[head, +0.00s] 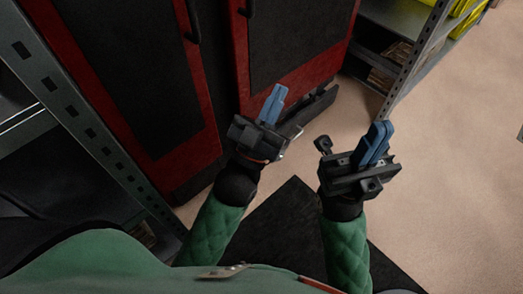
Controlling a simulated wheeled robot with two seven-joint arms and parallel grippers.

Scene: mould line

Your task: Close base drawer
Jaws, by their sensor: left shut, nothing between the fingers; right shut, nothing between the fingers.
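A red and black cabinet (292,45) stands at the top of the view. Low at its right-hand door is a dark, flat base drawer (318,106), which sticks out from beneath the red lower edge. My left gripper (277,97) has its blue fingers together and empty, in front of the cabinet. The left hand hides the drawer's left end, and I cannot tell whether they touch. My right gripper (379,137) is shut and empty over the floor, to the right of the drawer and apart from it.
A grey metal shelf frame (75,125) runs along the left. Another shelf rack (413,50) with yellow items stands at the top right. Black door handles (191,22) stick out from the cabinet. The beige floor (455,160) on the right is clear.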

